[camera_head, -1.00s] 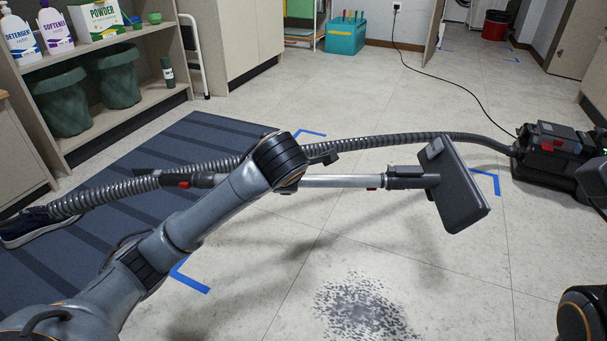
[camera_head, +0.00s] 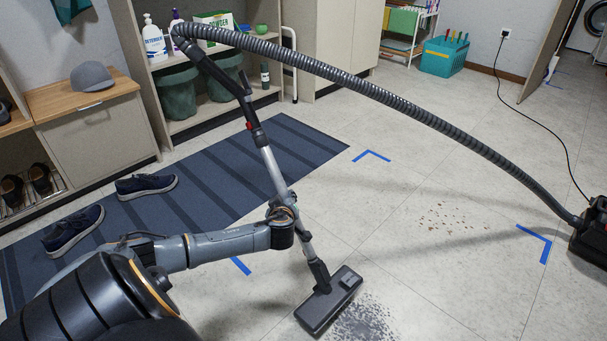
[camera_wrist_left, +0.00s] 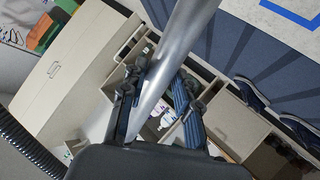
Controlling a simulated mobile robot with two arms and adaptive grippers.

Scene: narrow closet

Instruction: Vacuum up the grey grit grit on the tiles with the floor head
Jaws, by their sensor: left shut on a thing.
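The dark floor head (camera_head: 329,301) is low at the tiles, at the left edge of the grey grit (camera_head: 362,318). It covers part of that patch; I cannot tell whether it touches the floor. My left gripper (camera_head: 284,212) is shut on the silver wand (camera_head: 270,168), which slants up and left from the head. In the left wrist view the wand (camera_wrist_left: 180,50) runs between the gripper's fingers (camera_wrist_left: 155,105). The ribbed hose (camera_head: 400,115) arcs from the top of the wand to the vacuum body (camera_head: 592,232) at the right edge. My right gripper is not in view.
Brown crumbs (camera_head: 450,216) lie on the tiles to the right. Blue tape corners (camera_head: 372,156) mark the floor. A striped mat (camera_head: 190,190) with shoes (camera_head: 146,186) lies on the left. A power cord (camera_head: 545,125) crosses the back right.

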